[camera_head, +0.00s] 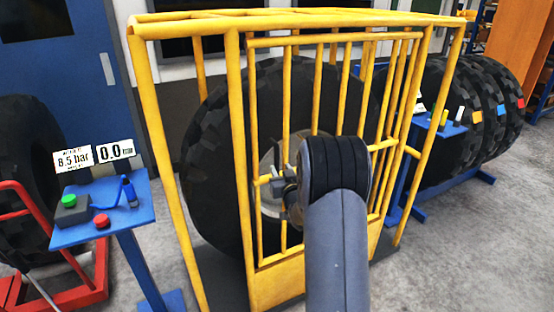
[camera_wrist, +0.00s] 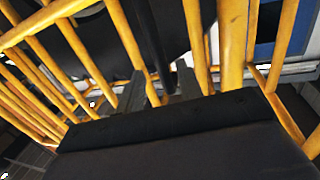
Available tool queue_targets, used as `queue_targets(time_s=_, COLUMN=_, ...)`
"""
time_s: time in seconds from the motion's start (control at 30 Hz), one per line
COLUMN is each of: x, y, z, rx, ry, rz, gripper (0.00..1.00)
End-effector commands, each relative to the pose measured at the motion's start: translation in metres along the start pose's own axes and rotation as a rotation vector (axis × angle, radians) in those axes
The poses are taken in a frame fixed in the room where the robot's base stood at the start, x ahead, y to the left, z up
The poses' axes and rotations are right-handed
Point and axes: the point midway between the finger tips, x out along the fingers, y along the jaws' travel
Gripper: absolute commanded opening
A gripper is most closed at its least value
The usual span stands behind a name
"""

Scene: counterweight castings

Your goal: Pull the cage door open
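The yellow cage (camera_head: 160,130) stands around a large black tyre (camera_head: 215,150). Its barred door (camera_head: 330,40) has a solid yellow panel (camera_head: 277,286) at the bottom; I cannot tell whether it stands slightly ajar. My gripper (camera_head: 282,188) is at the door's bars in the head view, at about mid-height, partly hidden by my wrist. In the wrist view my gripper (camera_wrist: 160,88) has its two dark fingers apart. A yellow bar (camera_wrist: 128,38) runs down towards the gap between them; contact cannot be made out. No latch or handle is clearly visible.
A blue stand (camera_head: 130,210) with green and red buttons is left of the cage, beside a red frame (camera_head: 95,290) with a tyre. A blue rack of tyres (camera_head: 480,115) is at the right. Grey floor (camera_head: 440,250) is clear at the front right.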

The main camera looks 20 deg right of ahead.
Motion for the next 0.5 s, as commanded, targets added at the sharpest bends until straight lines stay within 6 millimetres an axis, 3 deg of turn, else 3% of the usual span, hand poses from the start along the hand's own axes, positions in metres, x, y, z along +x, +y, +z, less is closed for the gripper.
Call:
queue_targets(time_s=0.2, x=0.034, y=-0.001, z=-0.002, rx=-0.001, ry=0.000, rz=-0.001, gripper=0.35)
queue_targets(time_s=0.5, x=0.056, y=-0.001, z=-0.001, rx=-0.001, ry=0.000, rz=-0.001, gripper=0.35)
